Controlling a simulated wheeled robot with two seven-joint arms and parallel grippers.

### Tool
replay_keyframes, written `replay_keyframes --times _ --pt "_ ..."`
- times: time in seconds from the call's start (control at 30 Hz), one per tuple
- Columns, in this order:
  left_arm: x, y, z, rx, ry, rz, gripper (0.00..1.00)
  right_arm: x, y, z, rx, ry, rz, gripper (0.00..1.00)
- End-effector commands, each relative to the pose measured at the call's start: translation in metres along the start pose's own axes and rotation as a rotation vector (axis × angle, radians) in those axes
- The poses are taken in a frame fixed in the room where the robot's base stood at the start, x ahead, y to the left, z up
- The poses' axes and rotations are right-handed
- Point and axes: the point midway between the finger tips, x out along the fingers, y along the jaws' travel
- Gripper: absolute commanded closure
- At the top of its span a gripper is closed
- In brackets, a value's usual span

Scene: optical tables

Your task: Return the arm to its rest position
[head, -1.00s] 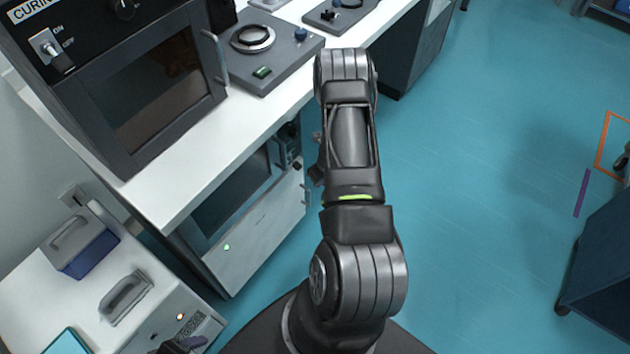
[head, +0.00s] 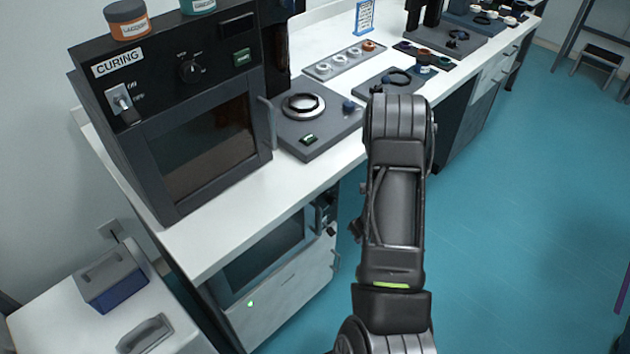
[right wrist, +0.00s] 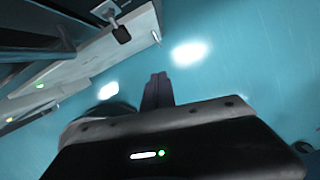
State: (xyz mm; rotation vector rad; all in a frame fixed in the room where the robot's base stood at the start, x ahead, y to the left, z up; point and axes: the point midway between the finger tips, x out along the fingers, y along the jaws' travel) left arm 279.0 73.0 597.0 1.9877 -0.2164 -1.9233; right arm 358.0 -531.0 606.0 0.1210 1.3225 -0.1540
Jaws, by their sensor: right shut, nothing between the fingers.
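One of my arms (head: 392,200) rises from the bottom edge of the head view, right of the middle, beside the front of the white bench. Its gripper is not visible there. In the right wrist view my right gripper (right wrist: 158,84) points out over the blue floor. Its two dark fingers lie together with nothing between them. My left gripper does not show in either current view.
A white bench (head: 205,250) carries a black curing oven (head: 208,150), a grey plate with a round disc (head: 303,107) and several small fixtures. A blue-grey box (head: 112,280) stands on a lower cabinet at left. The blue floor (head: 520,220) at right is mostly clear.

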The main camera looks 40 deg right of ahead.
Motion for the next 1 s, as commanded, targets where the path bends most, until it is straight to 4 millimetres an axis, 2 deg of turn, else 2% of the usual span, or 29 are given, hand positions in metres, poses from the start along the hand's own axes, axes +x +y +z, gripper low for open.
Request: replay_keyframes --times 0.23,0.37,0.47,0.5,0.57,0.67,0.7,0.77,0.8,0.87,0.9,1.0 --pt "0.0 0.0 0.0 0.0 0.0 0.0 0.31 0.0 0.0 0.0 -0.003 0.0 0.0 1.0" --pt "0.0 0.0 0.0 0.0 0.0 0.0 0.31 0.0 -0.002 -0.001 -0.062 0.004 -0.009 1.0" --pt "0.0 0.0 0.0 0.0 0.0 0.0 0.31 0.0 -0.01 -0.009 -0.232 0.036 -0.042 1.0" --pt "0.0 0.0 0.0 0.0 0.0 0.0 0.31 0.001 -0.009 -0.019 -0.348 0.066 -0.05 1.0" --pt "0.0 0.0 0.0 0.0 0.0 0.0 0.31 0.006 0.004 -0.036 -0.586 0.119 -0.039 1.0" --pt "0.0 0.0 0.0 0.0 0.0 0.0 0.31 0.019 0.062 -0.06 -1.166 0.184 0.038 1.0" --pt "0.0 0.0 0.0 0.0 0.0 0.0 0.31 0.024 0.094 -0.066 -1.424 0.181 0.079 1.0" --pt "0.0 0.0 0.0 0.0 0.0 0.0 0.31 0.028 0.144 -0.07 -1.776 0.141 0.133 1.0" --pt "0.0 0.0 0.0 0.0 0.0 0.0 0.31 0.029 0.177 -0.074 -1.99 0.097 0.162 1.0" --pt "0.0 0.0 0.0 0.0 0.0 0.0 0.31 0.026 0.226 -0.081 -2.272 0.008 0.198 1.0" --pt "0.0 0.0 0.0 0.0 0.0 0.0 0.31 0.022 0.259 -0.086 -2.439 -0.063 0.217 1.0" --pt "0.0 0.0 0.0 0.0 0.0 0.0 0.31 0.008 0.331 -0.106 -2.759 -0.259 0.253 1.0"
